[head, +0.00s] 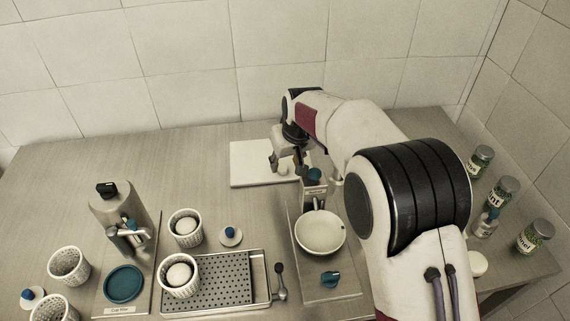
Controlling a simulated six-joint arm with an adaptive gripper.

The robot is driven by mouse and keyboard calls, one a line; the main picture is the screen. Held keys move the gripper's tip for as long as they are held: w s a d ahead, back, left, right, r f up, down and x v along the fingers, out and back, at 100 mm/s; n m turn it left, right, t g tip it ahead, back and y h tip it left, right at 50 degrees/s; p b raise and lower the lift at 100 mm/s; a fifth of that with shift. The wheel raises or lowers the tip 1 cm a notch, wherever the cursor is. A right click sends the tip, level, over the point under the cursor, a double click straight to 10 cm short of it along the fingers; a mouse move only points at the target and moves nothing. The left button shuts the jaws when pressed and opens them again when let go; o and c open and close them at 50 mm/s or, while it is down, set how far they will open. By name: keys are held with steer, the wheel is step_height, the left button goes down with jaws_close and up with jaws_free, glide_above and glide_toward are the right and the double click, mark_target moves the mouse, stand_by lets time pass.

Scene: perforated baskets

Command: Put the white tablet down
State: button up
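My gripper (284,168) points down over a white square board (245,170) at the back of the table. A small pale round piece (283,170), which looks like the white tablet, shows at the fingertips, above or on the board. The fingers stand somewhat apart around it. I cannot tell whether they grip it or whether it touches the board. My arm hides part of the board's right side. Another white round piece (478,263) lies on the right, beside my arm.
Close to the gripper's right stands a machine with a white bowl (320,231). A metal dispenser (118,215) is left, several jars (504,190) right. The back left table is clear.

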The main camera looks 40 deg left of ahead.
steer(key=v, duration=0.9)
steer(key=shift+w, duration=0.1)
stand_by(0.4)
steer(key=s+d+r+m+t+h, duration=0.1)
steer(key=d+r+m, duration=0.2)
steer(key=d+r, duration=0.85)
steer(key=d+r+m+t, duration=0.1)
steer(key=d+r+m, duration=0.15)
steer(key=d, duration=1.85)
steer(key=s+d+f+m+h, duration=0.1)
steer(key=s+d+f+m, duration=0.1)
steer(key=s+d, duration=0.8)
steer(key=s+d+f+m+t+h, duration=0.1)
steer(key=s+d+m, duration=0.3)
steer(key=s+d, duration=0.6)
steer(key=shift+s+d+f+h, duration=0.2)
steer(key=shift+d+f+h, duration=0.2)
steer(key=shift+d+f, duration=0.35)
